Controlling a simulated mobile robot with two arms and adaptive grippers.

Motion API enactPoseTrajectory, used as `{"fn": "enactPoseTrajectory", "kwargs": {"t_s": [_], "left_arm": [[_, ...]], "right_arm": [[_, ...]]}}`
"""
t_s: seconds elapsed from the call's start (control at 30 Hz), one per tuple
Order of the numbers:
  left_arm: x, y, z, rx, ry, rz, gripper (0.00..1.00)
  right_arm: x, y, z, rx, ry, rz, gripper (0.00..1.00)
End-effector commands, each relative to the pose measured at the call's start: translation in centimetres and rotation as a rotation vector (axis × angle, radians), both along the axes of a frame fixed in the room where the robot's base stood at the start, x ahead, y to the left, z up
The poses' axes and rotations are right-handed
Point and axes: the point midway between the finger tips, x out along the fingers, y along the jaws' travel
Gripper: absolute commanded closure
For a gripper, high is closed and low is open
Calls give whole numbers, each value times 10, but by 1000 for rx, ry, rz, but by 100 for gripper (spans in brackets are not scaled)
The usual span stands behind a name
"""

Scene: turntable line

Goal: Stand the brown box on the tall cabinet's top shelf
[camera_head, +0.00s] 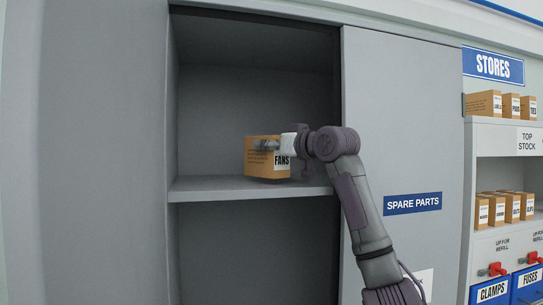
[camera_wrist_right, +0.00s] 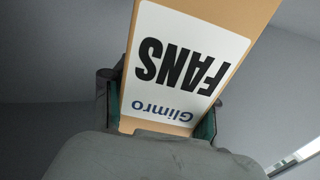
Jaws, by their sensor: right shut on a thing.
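The brown box (camera_head: 258,165) has a white label reading FANS. It is inside the tall grey cabinet's opening (camera_head: 171,120), upright over the shelf (camera_head: 230,188). I cannot tell whether its base touches the shelf. My right gripper (camera_head: 275,146) reaches in from the right and is shut on the box. In the right wrist view the box (camera_wrist_right: 205,60) is between the two fingers of the gripper (camera_wrist_right: 160,118), with its label upside down. My left gripper is not in view.
The shelf is otherwise bare, and the bay below (camera_head: 255,250) looks empty. A grey door panel marked SPARE PARTS (camera_head: 412,203) is right of the opening, behind my arm. A white stores rack (camera_head: 497,165) with brown boxes and blue bins stands at the far right.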

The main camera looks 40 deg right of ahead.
Motion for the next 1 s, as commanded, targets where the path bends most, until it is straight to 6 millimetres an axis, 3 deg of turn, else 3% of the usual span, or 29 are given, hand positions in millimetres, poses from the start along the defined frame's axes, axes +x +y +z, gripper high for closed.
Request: {"fn": "enactPoseTrajectory", "kwargs": {"t_s": [0.13,0.37,0.4,0.57,0.87,1.0], "left_arm": [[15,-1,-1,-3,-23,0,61],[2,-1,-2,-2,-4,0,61],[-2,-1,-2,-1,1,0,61],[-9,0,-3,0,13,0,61],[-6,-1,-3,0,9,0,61],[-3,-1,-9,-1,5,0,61]], "right_arm": [[-1,-1,-16,-1,-3,-1,92],[-1,0,-16,0,-4,0,92],[0,0,-18,0,0,0,37],[0,0,-17,0,-1,0,13],[-1,0,-17,0,-1,0,13],[-11,1,-18,-1,-4,-1,13]]}}
